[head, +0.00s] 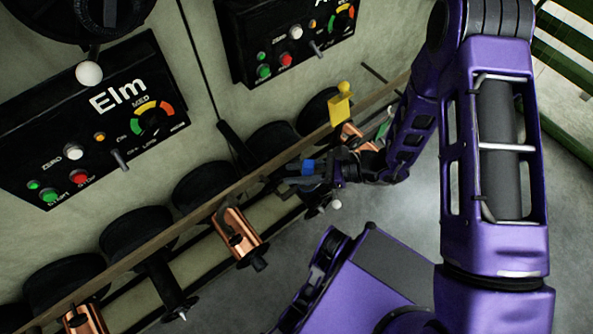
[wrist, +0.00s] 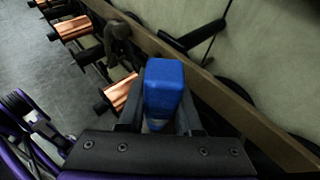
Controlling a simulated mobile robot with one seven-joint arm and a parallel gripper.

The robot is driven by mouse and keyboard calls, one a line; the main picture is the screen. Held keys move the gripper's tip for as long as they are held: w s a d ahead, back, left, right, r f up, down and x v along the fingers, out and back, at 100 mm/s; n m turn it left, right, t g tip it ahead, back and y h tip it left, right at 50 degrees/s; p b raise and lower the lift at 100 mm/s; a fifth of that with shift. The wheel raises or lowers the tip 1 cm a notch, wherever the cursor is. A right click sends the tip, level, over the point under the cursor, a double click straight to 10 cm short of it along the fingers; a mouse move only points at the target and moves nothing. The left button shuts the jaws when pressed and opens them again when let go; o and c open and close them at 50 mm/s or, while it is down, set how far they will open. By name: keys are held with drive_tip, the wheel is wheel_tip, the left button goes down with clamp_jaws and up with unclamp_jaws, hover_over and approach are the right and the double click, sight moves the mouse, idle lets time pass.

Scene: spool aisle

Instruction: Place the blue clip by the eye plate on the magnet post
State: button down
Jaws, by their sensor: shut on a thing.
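The blue clip (head: 307,167) is between the fingers of my gripper (head: 303,172), beside the long wooden rail. In the wrist view the clip (wrist: 165,88) is a blue block with rounded edges, gripped between the two dark fingers (wrist: 160,115); its lower part is hidden. I cannot pick out the eye plate or the magnet post with certainty. A yellow clip-like piece (head: 340,108) with a round top stands at the rail, behind and to the right of my gripper.
The wooden rail (head: 160,240) runs diagonally along the wall, with black spools (head: 135,235) behind it and copper spools (head: 237,235) in front. Black control panels (head: 95,120), one marked Elm, hang on the wall. Grey floor (head: 390,225) lies open to the right of the rail.

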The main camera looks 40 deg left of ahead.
drive_tip(key=c, duration=0.6)
unclamp_jaws()
drive_tip(key=shift+f, duration=0.1)
drive_tip(key=shift+w+d+r, duration=0.15)
drive_tip(key=shift+d+r, duration=0.05)
drive_tip(key=shift+r, duration=0.1)
drive_tip(key=p+v, duration=0.1)
drive_tip(key=v, duration=1)
drive_tip(key=shift+d, duration=0.25)
